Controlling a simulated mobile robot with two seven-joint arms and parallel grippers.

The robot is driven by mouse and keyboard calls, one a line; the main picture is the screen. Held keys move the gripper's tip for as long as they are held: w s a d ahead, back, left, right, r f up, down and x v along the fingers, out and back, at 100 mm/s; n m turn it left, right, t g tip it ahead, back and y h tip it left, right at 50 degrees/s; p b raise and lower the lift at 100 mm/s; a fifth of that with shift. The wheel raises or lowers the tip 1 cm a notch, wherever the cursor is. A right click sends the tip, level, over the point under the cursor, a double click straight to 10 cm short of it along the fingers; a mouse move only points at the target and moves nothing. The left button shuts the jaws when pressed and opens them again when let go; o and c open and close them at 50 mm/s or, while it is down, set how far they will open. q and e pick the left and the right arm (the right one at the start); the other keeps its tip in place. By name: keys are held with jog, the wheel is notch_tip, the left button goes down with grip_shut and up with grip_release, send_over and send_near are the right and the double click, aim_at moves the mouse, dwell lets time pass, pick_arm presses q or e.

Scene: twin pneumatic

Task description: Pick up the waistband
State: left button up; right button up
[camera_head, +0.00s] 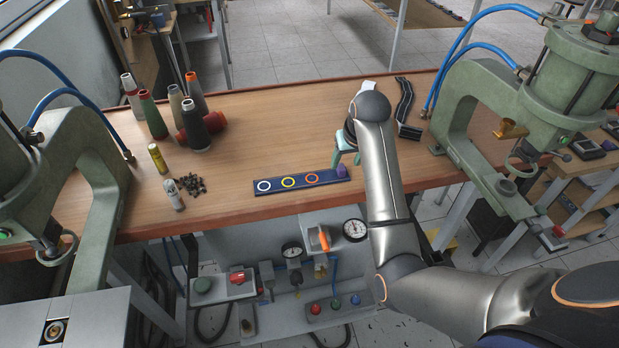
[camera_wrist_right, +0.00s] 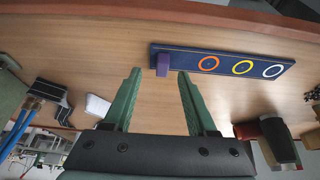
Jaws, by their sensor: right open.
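A black wavy band-like object (camera_head: 404,105) lies at the back right of the wooden table, beside the green press; it also shows at the left of the right wrist view (camera_wrist_right: 52,97). I cannot tell for sure that it is the waistband. My right gripper (camera_head: 346,157) has green fingers and is over the table, partly hidden by my arm. In the right wrist view its fingers (camera_wrist_right: 160,74) are spread and empty. A small purple block (camera_head: 342,171) on the end of a dark blue board (camera_head: 270,192) appears just beyond the fingertips. My left gripper is not in view.
The board bears white, yellow and orange rings. Green presses flank both sides (camera_head: 470,110). A white piece (camera_head: 368,86) lies behind my arm. The table's back middle is clear.

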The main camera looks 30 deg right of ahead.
aim_at(342, 167)
jog(key=shift+a+x, duration=0.2)
jog(key=shift+x, duration=1.8)
jog(key=shift+w+r, duration=0.1)
jog(key=shift+c, duration=0.4)
grip_shut()
